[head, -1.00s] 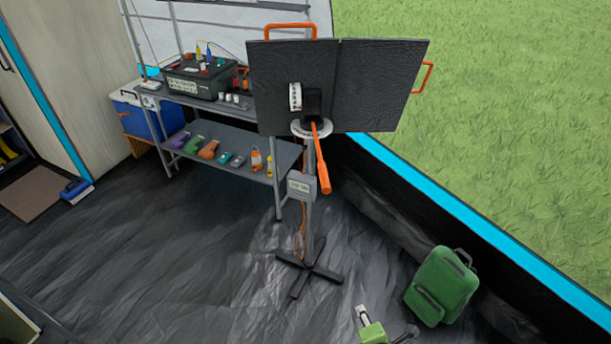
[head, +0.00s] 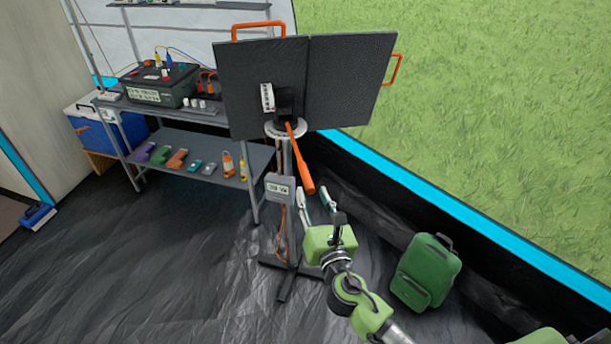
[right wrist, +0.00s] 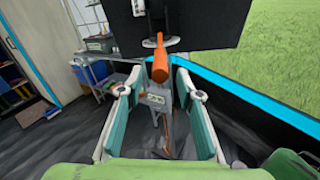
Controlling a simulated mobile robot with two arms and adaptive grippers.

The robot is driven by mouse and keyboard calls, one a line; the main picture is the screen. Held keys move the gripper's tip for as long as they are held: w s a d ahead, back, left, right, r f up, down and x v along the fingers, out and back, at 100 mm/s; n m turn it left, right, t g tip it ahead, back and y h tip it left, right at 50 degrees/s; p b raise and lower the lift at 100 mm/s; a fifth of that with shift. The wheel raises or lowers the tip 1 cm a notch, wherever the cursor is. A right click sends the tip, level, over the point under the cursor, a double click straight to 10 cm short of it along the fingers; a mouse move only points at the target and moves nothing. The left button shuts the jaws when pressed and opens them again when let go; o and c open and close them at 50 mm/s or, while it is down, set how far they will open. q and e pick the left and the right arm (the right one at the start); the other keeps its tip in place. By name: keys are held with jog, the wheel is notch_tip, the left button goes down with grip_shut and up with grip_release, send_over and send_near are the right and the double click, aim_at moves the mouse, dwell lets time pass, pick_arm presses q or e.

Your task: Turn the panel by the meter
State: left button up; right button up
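The dark two-leaf panel (head: 350,85) stands on a pole with its back toward me. My right gripper (head: 316,192) is open and empty, just below the lever's free end in the head view. In the right wrist view the lever (right wrist: 160,66) appears between the open fingertips, apparently beyond them. My left gripper is out of view.
A shelf unit (head: 215,167) at left holds a battery box (head: 160,87) and several small devices. A blue cooler (head: 92,135) stands beside it. The floor at front left is clear.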

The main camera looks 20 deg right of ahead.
aim_at(306, 178)
jog(key=w, duration=0.7)
jog(key=shift+w+d, duration=0.25)
grip_shut()
